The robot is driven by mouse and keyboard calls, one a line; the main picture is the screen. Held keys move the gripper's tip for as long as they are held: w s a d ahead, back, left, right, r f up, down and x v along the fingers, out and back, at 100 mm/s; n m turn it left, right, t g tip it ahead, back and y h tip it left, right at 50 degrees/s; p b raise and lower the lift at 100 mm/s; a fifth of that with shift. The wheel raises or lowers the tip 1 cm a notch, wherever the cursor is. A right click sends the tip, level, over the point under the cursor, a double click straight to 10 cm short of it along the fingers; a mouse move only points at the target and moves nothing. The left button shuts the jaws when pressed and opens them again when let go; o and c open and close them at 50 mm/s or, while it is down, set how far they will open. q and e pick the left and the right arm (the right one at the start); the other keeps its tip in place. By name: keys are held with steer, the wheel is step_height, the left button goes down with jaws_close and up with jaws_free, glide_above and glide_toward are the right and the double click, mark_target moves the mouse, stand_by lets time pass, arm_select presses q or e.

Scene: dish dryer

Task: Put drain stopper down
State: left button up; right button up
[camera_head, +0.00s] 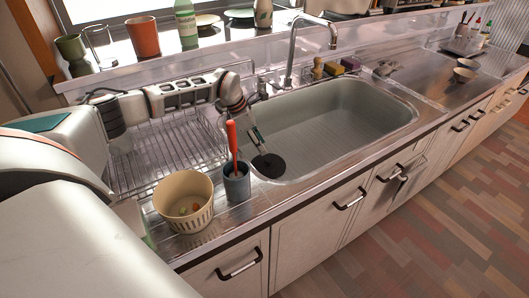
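The drain stopper (270,167) is a flat black disc at the left end of the sink. My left gripper (262,152) comes down from the upper left, with its fingertips at the disc. It appears shut on the stopper, though the fingertips are small and the contact is partly hidden. The disc shows in front of the sink's left wall; its exact height above the basin is hard to tell. The grey sink basin (335,125) is otherwise empty. My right gripper is not in view.
A blue-grey cup (236,186) with a red-handled tool stands close to the gripper. A cream basket (184,200) and wire dish rack (165,146) are to the left. The faucet (291,55) rises behind the sink. The basin's right side is clear.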

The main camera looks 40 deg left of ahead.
arm_select(q)
steer(key=v, duration=0.4)
stand_by(0.6)
